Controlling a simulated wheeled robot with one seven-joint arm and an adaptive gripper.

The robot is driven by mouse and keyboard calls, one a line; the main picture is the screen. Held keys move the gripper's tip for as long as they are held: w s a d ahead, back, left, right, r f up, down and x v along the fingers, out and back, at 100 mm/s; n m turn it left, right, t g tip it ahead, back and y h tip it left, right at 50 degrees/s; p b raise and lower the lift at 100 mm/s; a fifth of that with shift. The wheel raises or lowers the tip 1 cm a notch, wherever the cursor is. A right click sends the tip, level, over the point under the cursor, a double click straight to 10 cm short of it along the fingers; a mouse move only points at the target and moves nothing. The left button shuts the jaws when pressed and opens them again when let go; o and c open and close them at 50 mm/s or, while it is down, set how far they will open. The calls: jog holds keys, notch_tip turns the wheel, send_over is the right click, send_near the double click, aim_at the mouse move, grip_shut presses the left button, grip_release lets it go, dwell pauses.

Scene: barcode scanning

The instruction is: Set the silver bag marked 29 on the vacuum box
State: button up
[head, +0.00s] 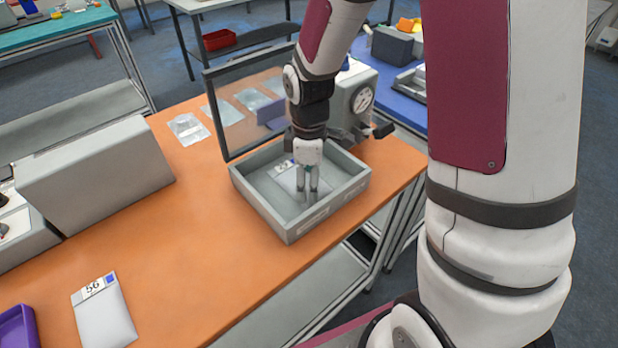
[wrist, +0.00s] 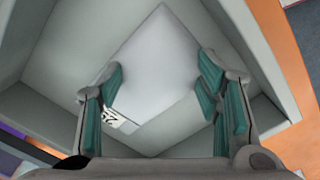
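The silver bag marked 29 (head: 287,181) lies inside the open grey vacuum box (head: 260,206), partly hidden by my gripper (head: 307,197). In the wrist view the bag (wrist: 165,65) looks flat on the box floor, turned at an angle, with its number label near the bottom. My gripper (wrist: 163,85) reaches down into the box over the bag. Its two teal-padded fingers are spread apart, with the bag showing between and below them. I cannot tell whether the fingertips touch the bag.
The vacuum box's clear framed lid (head: 240,105) stands open at the back. A gauge unit (head: 355,95) stands behind the box. A bag marked 56 (head: 103,315) and a purple tray (head: 18,330) lie at the front left. The orange table (head: 190,235) is bare between.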

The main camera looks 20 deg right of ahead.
notch_tip(320, 180, up, 12)
jog(key=r, duration=0.1)
jog(key=s+r+m+t, duration=0.2)
jog(key=s+r+m, duration=0.3)
jog(key=s, duration=0.4)
jog(key=s+r+m+t, duration=0.2)
jog(key=s+r+m, duration=0.3)
jog(key=s+m, duration=0.2)
jog(key=shift+s+d+r+m+t, duration=0.2)
jog(key=shift+s+m+t, duration=0.15)
jog(key=shift+s, duration=0.85)
